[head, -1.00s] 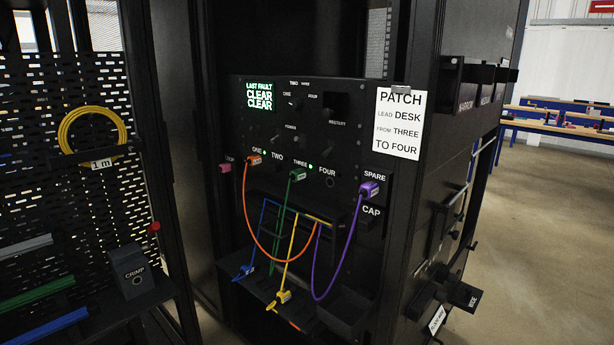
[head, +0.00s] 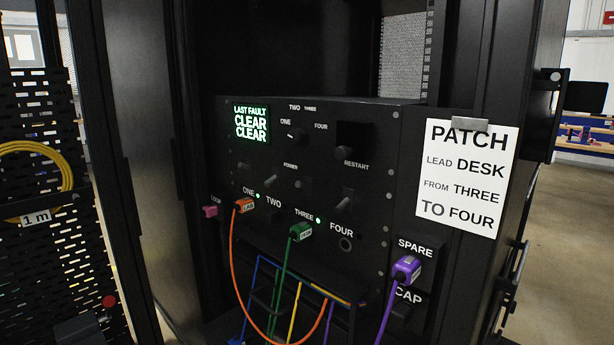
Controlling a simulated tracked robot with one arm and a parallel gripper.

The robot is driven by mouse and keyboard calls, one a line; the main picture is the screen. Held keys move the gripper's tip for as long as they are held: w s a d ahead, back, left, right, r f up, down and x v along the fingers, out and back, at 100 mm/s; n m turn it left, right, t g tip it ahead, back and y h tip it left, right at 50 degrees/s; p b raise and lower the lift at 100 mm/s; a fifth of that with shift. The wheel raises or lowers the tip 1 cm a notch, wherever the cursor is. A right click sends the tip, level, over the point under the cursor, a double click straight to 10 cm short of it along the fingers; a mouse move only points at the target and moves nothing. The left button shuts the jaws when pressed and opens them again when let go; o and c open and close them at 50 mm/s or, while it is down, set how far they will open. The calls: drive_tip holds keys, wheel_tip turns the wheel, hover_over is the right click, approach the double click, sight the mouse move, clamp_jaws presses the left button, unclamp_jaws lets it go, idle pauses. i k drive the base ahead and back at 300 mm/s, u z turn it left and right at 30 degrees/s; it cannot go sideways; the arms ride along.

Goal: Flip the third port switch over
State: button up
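The black patch panel (head: 380,190) faces me in the rack. A row of small dark toggle switches runs across its middle near the POWER label. The third switch from the left (head: 303,183) sits above the THREE label; its lever direction is too dark to tell. A green light (head: 318,221) is lit by THREE. The green plug (head: 301,232) is in port THREE and the orange plug (head: 243,205) is in port ONE. My gripper is not in view.
A selector knob (head: 294,136) and a RESTART block (head: 352,136) sit above the switches. The display (head: 250,123) reads LAST FAULT CLEAR CLEAR. A purple plug (head: 406,269) sits at SPARE. Orange, green and purple cables hang below. A paper note (head: 468,178) is at the right.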

sight(298, 184)
drive_tip(key=u, duration=0.5)
drive_tip(key=k, duration=1.1)
drive_tip(key=u, duration=0.4)
drive_tip(key=i, duration=1.7)
drive_tip(key=z, duration=0.6)
